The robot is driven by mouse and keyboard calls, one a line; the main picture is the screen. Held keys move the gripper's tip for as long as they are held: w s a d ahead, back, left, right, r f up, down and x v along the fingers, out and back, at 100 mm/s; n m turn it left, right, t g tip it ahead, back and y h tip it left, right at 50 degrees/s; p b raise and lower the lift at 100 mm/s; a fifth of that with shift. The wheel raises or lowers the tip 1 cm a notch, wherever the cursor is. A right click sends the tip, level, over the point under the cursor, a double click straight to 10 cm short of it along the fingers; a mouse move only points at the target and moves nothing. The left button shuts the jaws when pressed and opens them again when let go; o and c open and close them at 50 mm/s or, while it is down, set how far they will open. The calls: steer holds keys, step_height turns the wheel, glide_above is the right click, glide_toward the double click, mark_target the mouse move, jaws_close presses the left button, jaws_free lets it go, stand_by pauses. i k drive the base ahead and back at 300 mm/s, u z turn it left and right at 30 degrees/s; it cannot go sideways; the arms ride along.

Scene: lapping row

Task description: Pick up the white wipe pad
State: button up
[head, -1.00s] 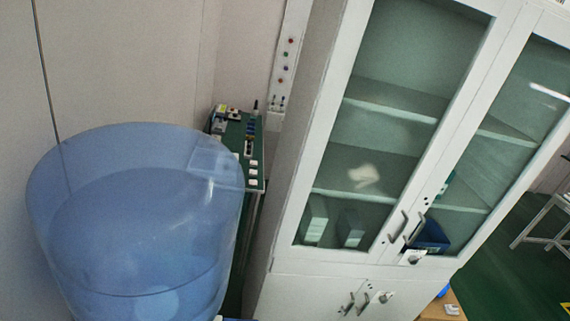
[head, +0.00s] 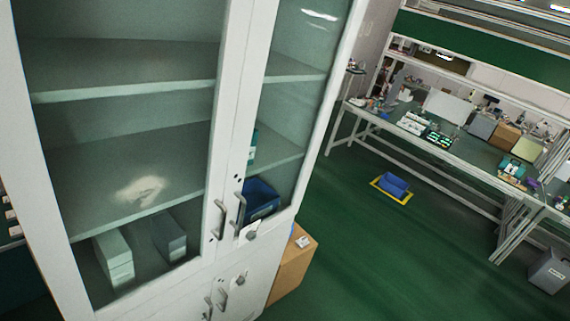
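I cannot make out the white wipe pad for certain. A small white item (head: 303,241) lies on top of a brown box (head: 292,268) beside the cabinet, too small to identify. Several small white items also lie on the long workbench (head: 415,124) at the back right, too far to tell apart. My gripper is not in the head view.
A white glass-door cabinet (head: 228,130) fills the left, with pale boxes (head: 113,257) and a blue bin (head: 262,198) inside. A blue object (head: 394,185) sits on a yellow-marked floor spot. A grey bin (head: 549,270) stands at far right.

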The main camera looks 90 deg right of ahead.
mark_target(302, 241)
steer(key=z, duration=0.35)
steer(key=i, duration=0.1)
steer(key=z, duration=2.5)
steer(key=i, duration=2.2)
steer(key=u, duration=0.25)
